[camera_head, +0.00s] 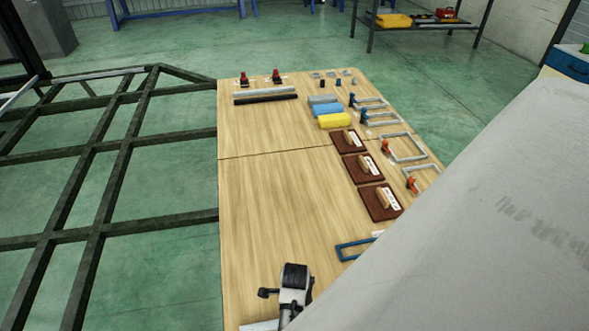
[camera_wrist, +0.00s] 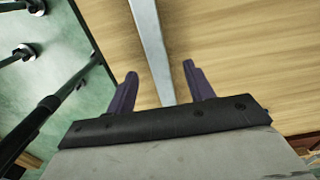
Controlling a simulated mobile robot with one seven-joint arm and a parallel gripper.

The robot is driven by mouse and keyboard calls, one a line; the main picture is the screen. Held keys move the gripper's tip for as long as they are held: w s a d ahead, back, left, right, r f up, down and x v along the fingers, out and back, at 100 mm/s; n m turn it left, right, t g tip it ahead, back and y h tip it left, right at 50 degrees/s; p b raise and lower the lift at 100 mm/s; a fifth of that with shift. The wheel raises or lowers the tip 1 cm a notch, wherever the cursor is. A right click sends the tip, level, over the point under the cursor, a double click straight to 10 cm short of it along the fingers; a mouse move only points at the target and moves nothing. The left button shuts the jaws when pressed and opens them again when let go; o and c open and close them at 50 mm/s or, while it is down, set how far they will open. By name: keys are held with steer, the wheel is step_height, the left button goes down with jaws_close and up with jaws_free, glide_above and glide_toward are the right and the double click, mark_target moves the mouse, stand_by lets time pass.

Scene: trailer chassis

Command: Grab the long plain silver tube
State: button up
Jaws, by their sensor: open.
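In the wrist view my gripper (camera_wrist: 160,70) is open, with its two dark purple fingers apart. A long plain silver tube (camera_wrist: 150,40) runs down from the top edge to between the fingers, apart from both. Whether it touches the palm, I cannot tell. I cannot tell for sure which of these is between my fingers. My gripper is hidden in the head view.
The wooden table (camera_head: 275,205) has a clear left and middle. A black tube (camera_head: 266,98) lies beside the far silver tube. A white-and-black tool (camera_head: 294,278) stands near the front. Brown boards (camera_head: 360,168) and clamps (camera_head: 402,149) line the right. A dark chassis frame (camera_head: 95,230) stands left.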

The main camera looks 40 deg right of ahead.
steer(key=shift+s+a+f+p, duration=0.1)
steer(key=shift+f+p, duration=0.1)
steer(key=shift+f, duration=1.2)
steer(key=shift+s+a+f+p, duration=0.1)
steer(key=shift+f+p, duration=0.05)
steer(key=shift+f, duration=1.2)
steer(key=shift+c, duration=0.4)
jaws_close()
